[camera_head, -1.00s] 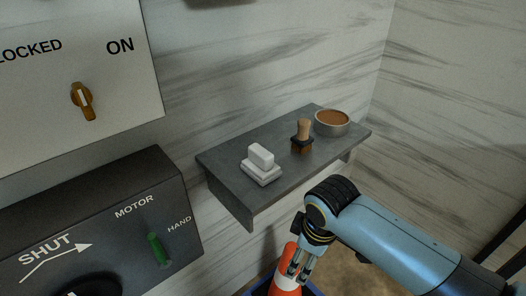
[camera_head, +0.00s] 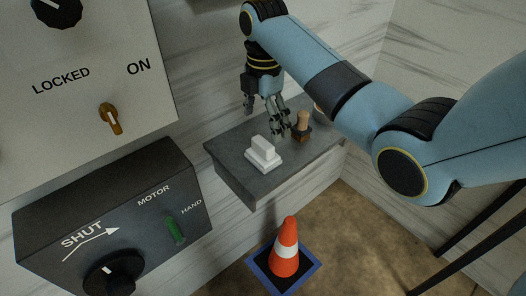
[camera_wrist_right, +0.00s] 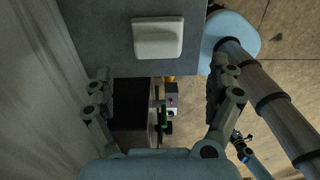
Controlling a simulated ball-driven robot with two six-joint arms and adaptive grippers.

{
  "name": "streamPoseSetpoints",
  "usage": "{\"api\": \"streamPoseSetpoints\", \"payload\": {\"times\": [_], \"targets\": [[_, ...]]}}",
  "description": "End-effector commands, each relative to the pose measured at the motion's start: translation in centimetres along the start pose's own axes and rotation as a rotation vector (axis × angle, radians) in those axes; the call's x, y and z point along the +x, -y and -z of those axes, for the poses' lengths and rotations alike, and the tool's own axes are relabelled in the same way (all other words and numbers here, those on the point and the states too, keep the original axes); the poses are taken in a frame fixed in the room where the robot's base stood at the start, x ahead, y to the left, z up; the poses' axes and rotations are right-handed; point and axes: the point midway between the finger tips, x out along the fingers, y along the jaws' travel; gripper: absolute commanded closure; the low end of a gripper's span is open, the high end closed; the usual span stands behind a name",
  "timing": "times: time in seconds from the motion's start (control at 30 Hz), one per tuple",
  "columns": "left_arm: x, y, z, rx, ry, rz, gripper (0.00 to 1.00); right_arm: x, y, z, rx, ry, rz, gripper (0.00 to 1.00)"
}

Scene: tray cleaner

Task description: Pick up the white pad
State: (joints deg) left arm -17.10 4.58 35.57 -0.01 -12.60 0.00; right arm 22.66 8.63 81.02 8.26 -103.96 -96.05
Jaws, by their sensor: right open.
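The white pad (camera_head: 263,155) is a pale block with a raised grip on a flat base. It lies on the near left part of the grey shelf (camera_head: 231,151). It also shows near the top of the wrist view (camera_wrist_right: 158,38). My right gripper (camera_head: 280,130) points down over the shelf, behind and slightly right of the pad, close to the brush. In the wrist view its two fingers (camera_wrist_right: 162,82) are spread wide with nothing between them. The pad lies beyond the fingertips, apart from them. My left gripper is not in view.
A brush (camera_head: 303,124) with a wooden handle stands right of the pad. A bowl (camera_head: 319,111) behind it is mostly hidden by my right arm. A dark control box (camera_head: 110,220) is at left. An orange cone (camera_head: 286,250) stands on the floor below.

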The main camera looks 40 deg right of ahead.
Motion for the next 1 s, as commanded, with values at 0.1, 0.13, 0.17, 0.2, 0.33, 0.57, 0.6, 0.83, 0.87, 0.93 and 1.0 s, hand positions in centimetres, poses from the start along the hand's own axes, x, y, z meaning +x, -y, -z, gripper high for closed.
{"api": "streamPoseSetpoints", "payload": {"times": [0.1, 0.13, 0.17, 0.2, 0.33, 0.57, 0.6, 0.83, 0.87, 0.93, 1.0], "targets": [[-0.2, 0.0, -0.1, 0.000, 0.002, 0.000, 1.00, 1.6, 0.0, 0.0, 0.001, 0.000, 0.000, 0.10], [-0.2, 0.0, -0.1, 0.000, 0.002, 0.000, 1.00, 1.8, 0.0, 0.0, 0.002, 0.000, -0.001, 0.10], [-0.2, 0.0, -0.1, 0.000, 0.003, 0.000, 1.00, 2.0, -0.1, 0.0, 0.002, 0.000, -0.001, 0.10], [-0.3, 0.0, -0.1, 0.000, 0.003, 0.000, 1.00, 2.3, -0.1, 0.0, 0.002, 0.000, -0.001, 0.10], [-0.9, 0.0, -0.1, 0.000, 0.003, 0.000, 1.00, 3.7, -0.1, 0.1, 0.003, 0.000, 0.001, 0.10], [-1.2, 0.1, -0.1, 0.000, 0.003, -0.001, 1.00, 7.0, -0.2, 0.0, 0.003, 0.001, -0.001, 0.10], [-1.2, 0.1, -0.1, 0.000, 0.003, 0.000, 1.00, 7.3, -0.2, 0.0, 0.003, 0.001, -0.002, 0.10], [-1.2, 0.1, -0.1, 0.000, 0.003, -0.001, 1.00, 7.5, -0.3, 0.0, 0.003, 0.001, -0.003, 0.10], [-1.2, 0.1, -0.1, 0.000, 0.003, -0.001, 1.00, 7.5, -0.3, 0.0, 0.003, 0.001, -0.003, 0.12], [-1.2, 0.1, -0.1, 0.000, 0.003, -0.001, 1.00, 7.5, -0.3, 0.0, 0.003, 0.001, -0.003, 0.21], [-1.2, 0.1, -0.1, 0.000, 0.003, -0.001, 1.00, 7.5, -0.3, 0.0, 0.003, 0.001, -0.003, 0.31]]}}
